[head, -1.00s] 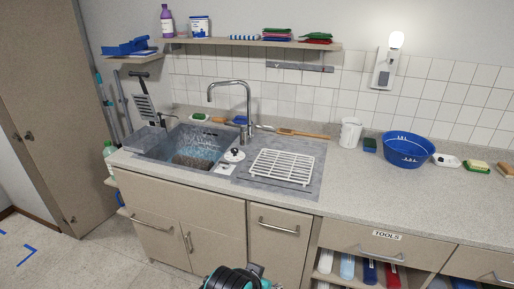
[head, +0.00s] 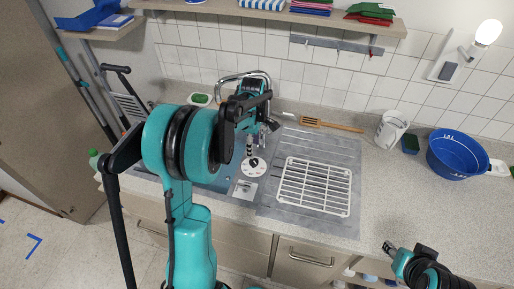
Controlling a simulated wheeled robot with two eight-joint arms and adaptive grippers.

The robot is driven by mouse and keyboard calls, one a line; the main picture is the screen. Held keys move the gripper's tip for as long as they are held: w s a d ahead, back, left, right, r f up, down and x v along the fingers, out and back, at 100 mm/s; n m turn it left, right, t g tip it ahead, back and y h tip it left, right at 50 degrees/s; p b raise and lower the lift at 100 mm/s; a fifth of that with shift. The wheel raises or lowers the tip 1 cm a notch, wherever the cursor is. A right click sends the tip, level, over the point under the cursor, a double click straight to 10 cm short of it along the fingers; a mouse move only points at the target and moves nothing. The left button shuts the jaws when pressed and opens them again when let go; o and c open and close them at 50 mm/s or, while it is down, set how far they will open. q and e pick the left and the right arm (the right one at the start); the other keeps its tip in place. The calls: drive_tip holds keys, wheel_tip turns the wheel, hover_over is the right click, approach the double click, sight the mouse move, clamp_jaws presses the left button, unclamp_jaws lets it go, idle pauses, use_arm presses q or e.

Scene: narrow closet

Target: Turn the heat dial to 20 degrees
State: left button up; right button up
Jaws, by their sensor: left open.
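The heat dial (head: 253,167) is a white round disc with a dark knob at its middle, on the strip between sink and drying rack. Its scale and pointer are too small to read. My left arm comes in from the left across the sink, and my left gripper (head: 250,138) is open just behind and above the dial. Its dark fingers point down, and I cannot tell whether they touch anything. My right gripper (head: 390,247) is at the lower right, away from the dial; its jaws are too small to judge.
A small white plate (head: 245,188) lies in front of the dial. The curved faucet (head: 243,75) stands close behind my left gripper. A white rack (head: 314,186) is to the right. A white jug (head: 391,130) and blue basin (head: 457,154) stand farther right. The right counter is mostly clear.

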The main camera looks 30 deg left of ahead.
sight(254, 161)
use_arm(q)
drive_tip(key=shift+f, duration=0.5)
wheel_tip(254, 161, down, 6)
drive_tip(key=shift+f+b, duration=0.1)
drive_tip(key=shift+b, duration=0.85)
drive_tip(key=shift+s+d+f, duration=0.1)
drive_tip(key=shift+f, duration=0.15)
drive_tip(key=c, duration=1.2)
